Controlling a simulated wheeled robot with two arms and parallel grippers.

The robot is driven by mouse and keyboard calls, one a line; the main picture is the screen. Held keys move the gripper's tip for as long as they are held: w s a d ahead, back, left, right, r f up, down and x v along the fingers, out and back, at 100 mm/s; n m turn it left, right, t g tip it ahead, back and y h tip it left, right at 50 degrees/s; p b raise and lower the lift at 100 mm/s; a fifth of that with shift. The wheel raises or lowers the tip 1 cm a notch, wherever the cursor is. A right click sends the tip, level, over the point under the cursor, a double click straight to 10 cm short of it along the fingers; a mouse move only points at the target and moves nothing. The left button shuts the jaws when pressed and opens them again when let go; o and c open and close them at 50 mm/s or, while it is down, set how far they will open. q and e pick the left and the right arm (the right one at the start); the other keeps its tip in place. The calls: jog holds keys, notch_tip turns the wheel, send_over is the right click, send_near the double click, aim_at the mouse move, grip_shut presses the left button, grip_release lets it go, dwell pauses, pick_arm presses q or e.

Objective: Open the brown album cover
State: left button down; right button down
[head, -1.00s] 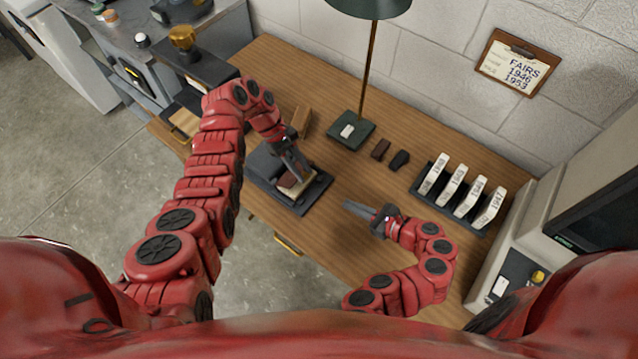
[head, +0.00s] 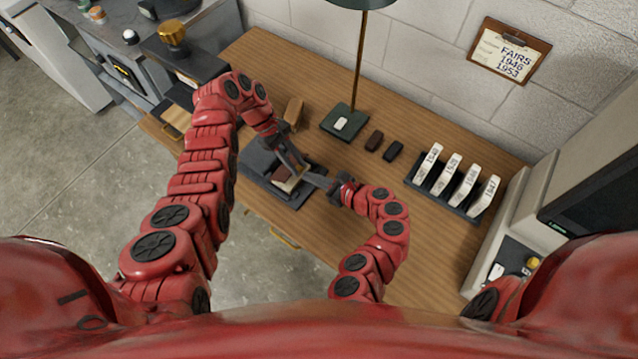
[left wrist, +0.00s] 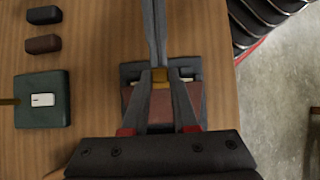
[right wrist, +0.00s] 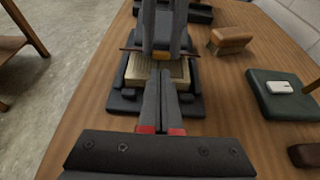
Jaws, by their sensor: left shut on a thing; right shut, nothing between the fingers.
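The brown album (head: 287,172) rests in a dark cradle (head: 262,189) on the wooden desk. Its cover is brown in the left wrist view (left wrist: 139,98). In the right wrist view the cover (right wrist: 131,50) is a thin brown edge raised above the cream pages (right wrist: 143,72). My left gripper (head: 301,168) is shut on a small gold tab (left wrist: 160,76) at the cover's edge. My right gripper (head: 309,178) is shut and empty, its tips at the pages' near side, just under the raised cover; contact is unclear.
A rack (head: 443,198) of white dated binders is at right. The desk's right middle is clear.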

jog(key=shift+w+a+r, duration=0.1)
jog(key=shift+r, duration=0.15)
jog(key=shift+w+a+r, duration=0.25)
jog(key=shift+a+r, duration=0.2)
jog(key=shift+r, duration=0.25)
pick_arm(q)
jog(key=shift+f, duration=0.1)
jog(key=c, duration=0.7)
grip_release()
pick_arm(e)
jog(key=shift+d+f, duration=0.1)
